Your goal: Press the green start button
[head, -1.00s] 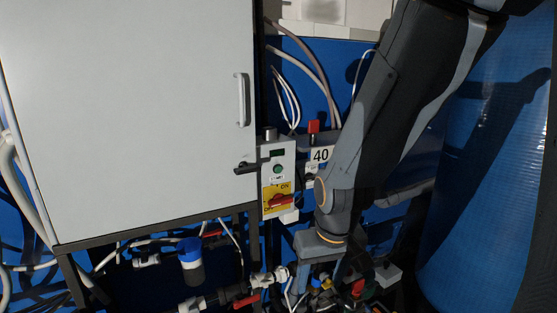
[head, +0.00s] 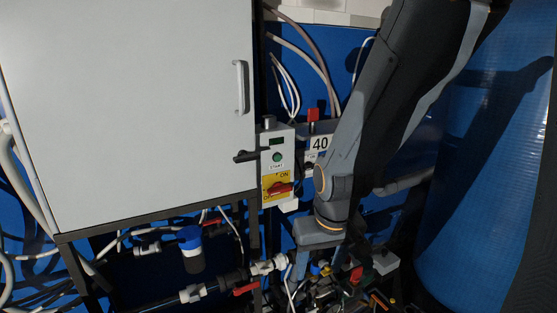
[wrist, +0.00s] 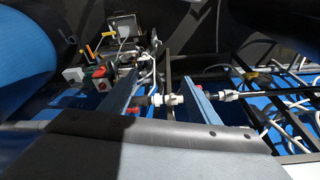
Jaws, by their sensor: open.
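The green start button (head: 277,157) is small and round, above a START label on a narrow grey control panel (head: 269,171). A red rotary switch (head: 280,188) on a yellow ON/OFF plate sits below it. My gripper (head: 316,266) is to the right of the panel and lower than the button, pointing down, clear of it in the picture. Its two fingers are apart and nothing shows between them. They also show in the wrist view (wrist: 161,80), over pipes and fittings. I cannot make out the button in the wrist view.
A large white cabinet (head: 120,110) with a handle stands left of the panel, and a black lever (head: 245,157) sticks out beside it. A blue tank (head: 490,160) stands on the right. Pipes, valves and a blue-capped filter (head: 191,250) crowd the space below.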

